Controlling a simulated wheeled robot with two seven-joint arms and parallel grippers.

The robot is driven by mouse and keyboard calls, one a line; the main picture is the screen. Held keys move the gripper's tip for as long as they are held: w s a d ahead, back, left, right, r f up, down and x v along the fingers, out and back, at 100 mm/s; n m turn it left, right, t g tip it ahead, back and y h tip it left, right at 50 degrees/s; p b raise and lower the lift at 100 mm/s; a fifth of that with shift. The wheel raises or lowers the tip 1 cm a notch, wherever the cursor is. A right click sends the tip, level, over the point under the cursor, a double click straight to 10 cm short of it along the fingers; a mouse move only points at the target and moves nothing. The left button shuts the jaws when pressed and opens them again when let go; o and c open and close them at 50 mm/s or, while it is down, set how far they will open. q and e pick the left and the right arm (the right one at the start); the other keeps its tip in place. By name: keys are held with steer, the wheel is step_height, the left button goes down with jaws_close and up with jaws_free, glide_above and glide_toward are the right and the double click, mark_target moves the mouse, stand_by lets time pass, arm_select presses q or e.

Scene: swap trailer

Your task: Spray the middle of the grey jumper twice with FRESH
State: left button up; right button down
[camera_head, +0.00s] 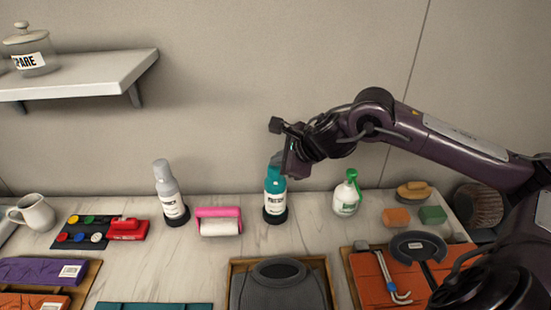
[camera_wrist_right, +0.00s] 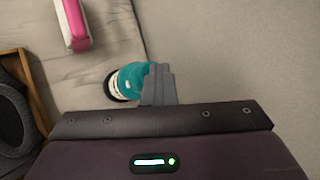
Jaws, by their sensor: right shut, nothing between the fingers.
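A teal bottle (camera_head: 275,201) with a white label stands upright in a dark round base at the back of the counter; its label seems to read FRESH. The folded grey jumper (camera_head: 282,297) lies in a wooden tray at the front middle. My right gripper (camera_head: 281,159) is shut and empty at the bottle's top. In the right wrist view, its closed fingers (camera_wrist_right: 159,82) partly cover the teal bottle (camera_wrist_right: 131,80); I cannot tell whether they touch it. My left gripper is not in view.
A grey bottle (camera_head: 170,193) and a pink lint roller (camera_head: 219,221) stand left of the teal bottle. A white spray bottle with a green top (camera_head: 346,197) stands right. An orange garment (camera_head: 378,286) lies front right. A shelf (camera_head: 92,74) hangs upper left.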

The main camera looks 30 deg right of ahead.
mark_target(279, 167)
steer(key=shift+s+f, duration=0.3)
steer(key=shift+f, duration=0.35)
steer(key=r+p, duration=0.4)
steer(key=r, duration=0.1)
steer(key=shift+w+d+r, duration=0.15)
steer(key=shift+w+r, duration=0.05)
steer(key=shift+w, duration=0.15)
steer(key=shift+r+p, duration=0.5)
stand_by(1.5)
